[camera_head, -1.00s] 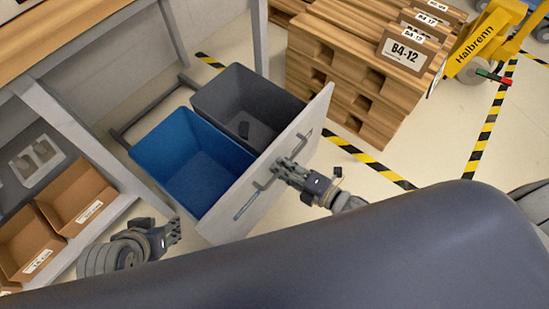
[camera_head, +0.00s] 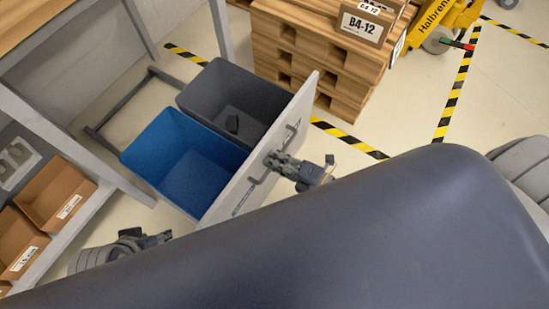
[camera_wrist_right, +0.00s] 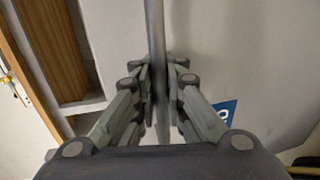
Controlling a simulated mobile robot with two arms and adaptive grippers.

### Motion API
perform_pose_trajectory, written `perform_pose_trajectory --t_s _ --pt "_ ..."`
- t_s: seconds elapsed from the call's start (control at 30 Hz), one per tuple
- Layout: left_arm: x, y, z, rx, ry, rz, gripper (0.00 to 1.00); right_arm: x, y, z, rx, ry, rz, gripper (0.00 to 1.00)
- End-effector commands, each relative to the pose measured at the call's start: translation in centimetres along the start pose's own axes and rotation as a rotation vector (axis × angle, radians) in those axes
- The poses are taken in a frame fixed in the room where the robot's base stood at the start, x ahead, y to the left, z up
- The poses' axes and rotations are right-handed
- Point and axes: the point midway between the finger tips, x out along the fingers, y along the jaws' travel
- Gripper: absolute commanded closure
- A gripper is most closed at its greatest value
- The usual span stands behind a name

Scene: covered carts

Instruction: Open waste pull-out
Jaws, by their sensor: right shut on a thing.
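The waste pull-out stands out from under the workbench, its white front panel (camera_head: 296,114) facing my body. Behind the panel sit a blue bin (camera_head: 178,158) and a dark grey bin (camera_head: 222,92) with a small dark item at its bottom. My right gripper (camera_head: 272,163) is at the bar handle (camera_head: 252,180) on the panel. In the right wrist view the handle bar (camera_wrist_right: 157,60) runs between the fingers of the right gripper (camera_wrist_right: 160,80), which is shut on it. My left gripper (camera_head: 163,238) is low at the left, apart from the pull-out, partly hidden by my body; its fingers are unclear.
A wooden pallet stack (camera_head: 300,55) with labelled boxes (camera_head: 362,24) stands behind the pull-out. A yellow pallet jack (camera_head: 437,20) is at the upper right. Cardboard bins (camera_head: 58,193) lie on a low shelf at left. Open floor (camera_head: 400,110) shows to the right.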

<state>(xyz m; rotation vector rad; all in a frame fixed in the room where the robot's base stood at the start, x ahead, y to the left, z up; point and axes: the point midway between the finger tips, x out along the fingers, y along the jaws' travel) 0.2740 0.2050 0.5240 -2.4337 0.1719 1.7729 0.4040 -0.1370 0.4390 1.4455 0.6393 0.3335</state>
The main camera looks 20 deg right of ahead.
Motion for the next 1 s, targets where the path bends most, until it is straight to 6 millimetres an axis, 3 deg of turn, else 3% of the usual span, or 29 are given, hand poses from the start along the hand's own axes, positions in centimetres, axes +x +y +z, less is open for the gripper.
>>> perform_pose_trajectory --t_s 0.1,0.13,0.17,0.57,0.77,1.0 --pt "0.0 0.0 0.0 0.0 0.0 0.0 0.6 0.1 0.2 -0.1 0.001 0.001 0.006 1.0" --pt "0.0 0.0 0.0 0.0 0.0 0.0 0.6 0.1 0.2 -0.1 0.001 0.001 0.006 0.85" --pt "0.0 0.0 0.0 0.0 0.001 0.0 0.6 0.1 0.2 0.0 0.001 0.001 0.006 0.81" --pt "0.0 0.0 -0.1 -0.001 0.001 0.001 0.6 -0.5 0.0 0.0 0.0 0.0 0.0 0.81" --pt "0.0 0.0 0.0 -0.001 0.001 0.001 0.6 -3.5 -0.1 -0.1 0.0 0.001 -0.002 0.81" --pt "0.0 0.0 0.0 0.0 0.001 0.0 0.6 -8.3 -0.1 -0.1 0.002 0.001 -0.002 0.81"
